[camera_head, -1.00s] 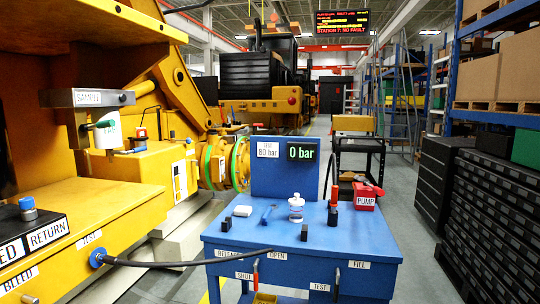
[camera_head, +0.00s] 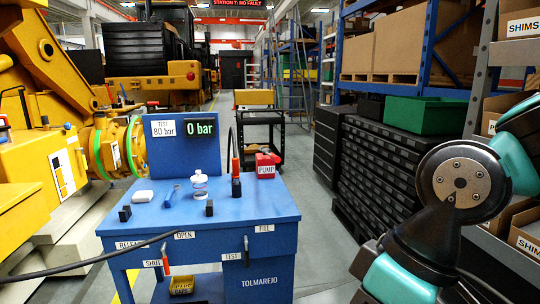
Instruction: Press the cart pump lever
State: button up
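The blue cart (camera_head: 255,215) stands in front of me, slightly left of centre. A red block labelled PUMP (camera_head: 267,165) sits at the right rear of its top; I cannot make out a separate lever on it. Left of it an upright red-and-black piece (camera_head: 236,168) stands on the cart top. On the front face a red-ended handle (camera_head: 166,260) hangs by the SHUT label and a dark handle (camera_head: 246,251) by the TEST label. My arm shows at the right, apart from the cart, with my gripper out of view.
The cart's display (camera_head: 202,127) reads 0 bar beside a label TEST 80 bar. A white-capped bottle (camera_head: 200,185), a blue tool (camera_head: 173,196) and small black blocks are on top. A black hose (camera_head: 90,258) crosses left. Dark drawers (camera_head: 375,165) and shelving stand right.

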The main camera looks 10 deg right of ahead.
aim_at(277, 160)
jog(key=i, duration=2.25)
jog(key=z, duration=0.4)
